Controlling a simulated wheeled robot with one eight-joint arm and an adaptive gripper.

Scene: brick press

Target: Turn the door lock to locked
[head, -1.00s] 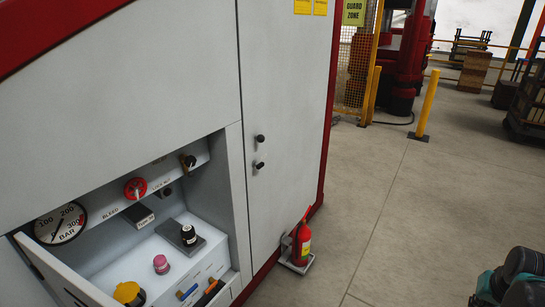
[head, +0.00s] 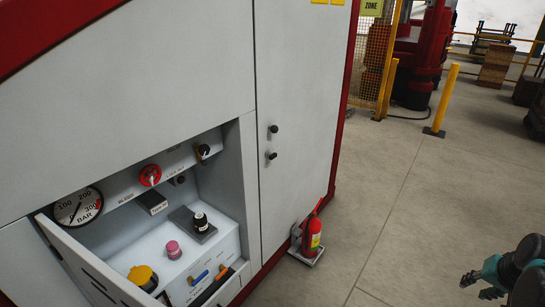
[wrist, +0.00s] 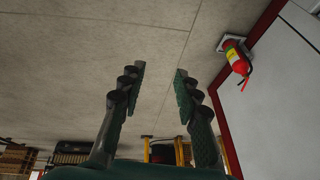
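The tall grey door (head: 300,90) on the machine is closed and carries two small black knobs, an upper one (head: 273,129) and a lower one (head: 270,155). A black rotary knob (head: 203,150) with a pale mark sits at the right end of the recessed panel, and a red rotary knob (head: 151,175) is to its left. Small lettering between them is hard to read, so I cannot tell for sure which part is the door lock. My gripper (head: 478,287) is at the lower right, far from all of these. In the wrist view my gripper (wrist: 160,79) is open and empty.
The recess holds a pressure gauge (head: 78,207), a pink button (head: 173,249), a yellow-capped part (head: 142,277) and a black-topped knob (head: 200,220). A fire extinguisher (head: 314,236) stands by the door's foot. A yellow post (head: 441,98) stands behind; the floor between is clear.

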